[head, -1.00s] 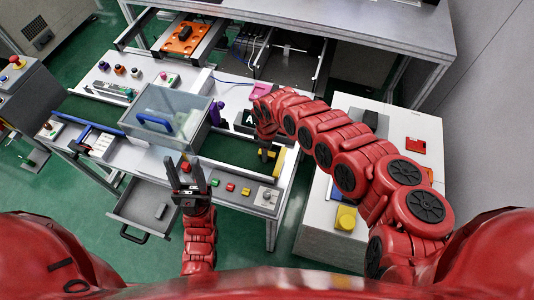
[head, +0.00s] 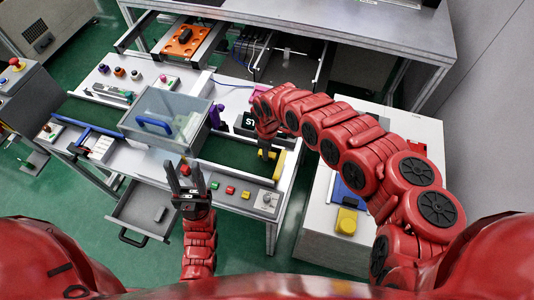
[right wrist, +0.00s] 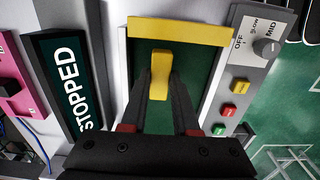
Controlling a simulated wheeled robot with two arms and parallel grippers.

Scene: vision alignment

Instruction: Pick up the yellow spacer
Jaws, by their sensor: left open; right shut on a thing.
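The yellow spacer (right wrist: 160,70) is a small upright-looking block in the right wrist view, between the fingertips of my right gripper (right wrist: 160,86). That gripper is shut on it, over the end of the green conveyor belt (right wrist: 196,68). In the head view the right gripper (head: 264,147) points down at the belt's right end, and the spacer is hard to make out there. I cannot tell whether the spacer touches the belt. My left gripper (head: 187,178) is open and empty, in front of the conveyor's near edge.
A yellow end stop (right wrist: 180,31) crosses the belt end, close to the spacer. A black STOPPED sign (right wrist: 72,82) stands beside the belt. A control panel with a dial (right wrist: 266,48) and coloured buttons flanks the other side. A clear cover with a blue handle (head: 155,125) stands left.

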